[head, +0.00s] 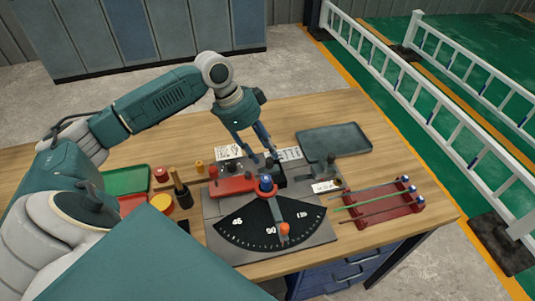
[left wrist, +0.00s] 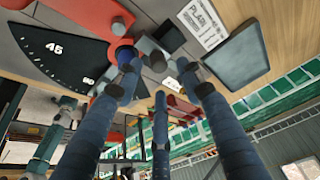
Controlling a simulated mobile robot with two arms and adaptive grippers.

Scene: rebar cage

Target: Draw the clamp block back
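A bending fixture with a black angle dial (head: 262,228) marked in white lies on a grey plate on the bench. Behind its blue-topped pivot (head: 266,182) sit a red block (head: 231,186) and a dark block (head: 292,176); I cannot tell for sure which is the clamp block. My left gripper (head: 262,155) points down just above these parts. In the left wrist view its three blue fingers (left wrist: 156,72) are spread apart, with a grey knob (left wrist: 152,50) beyond the tips. Contact is not clear. The right gripper is not visible.
A red rack (head: 385,208) holds several rods at the right. A grey tray (head: 334,141) lies behind the fixture. A green tray (head: 126,180), a dark bottle (head: 181,190) and a yellow-lidded tub (head: 161,203) stand at the left. The bench front right is clear.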

